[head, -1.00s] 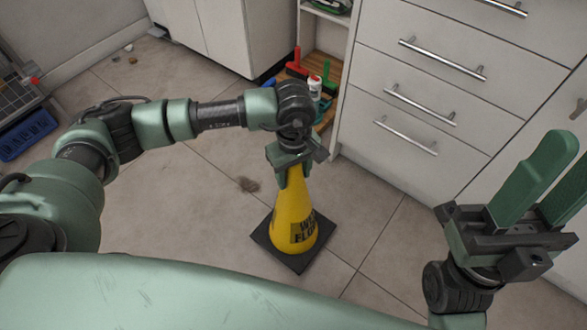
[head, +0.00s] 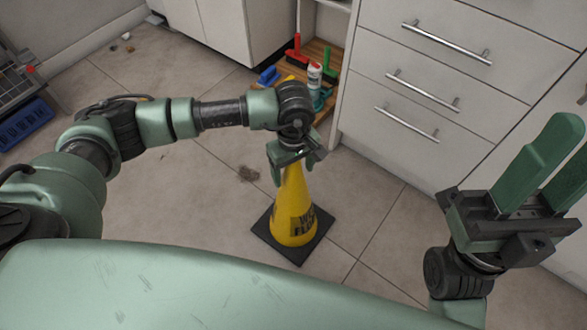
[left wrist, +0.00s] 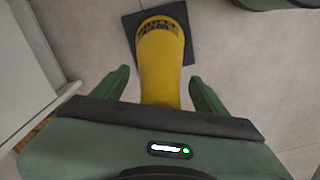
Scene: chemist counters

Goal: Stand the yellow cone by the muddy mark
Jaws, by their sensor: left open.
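The yellow cone (head: 292,215) stands upright on its black square base on the tiled floor, with dark lettering on its side. The brown muddy mark (head: 248,174) is on the floor to the left of the cone and a little farther back, a short gap from the base. My left gripper (head: 291,170) is open at the cone's top, with its fingers on either side. In the left wrist view the cone (left wrist: 162,65) runs between the spread fingers (left wrist: 160,88), with a gap on each side. My right gripper (head: 532,185) is raised at the right, open and empty.
White drawers (head: 420,90) with metal handles stand behind and to the right. A low wooden shelf (head: 322,50) holds a white bottle (head: 314,75) and coloured tools. A blue crate (head: 24,124) lies at the far left. The floor around the cone is clear.

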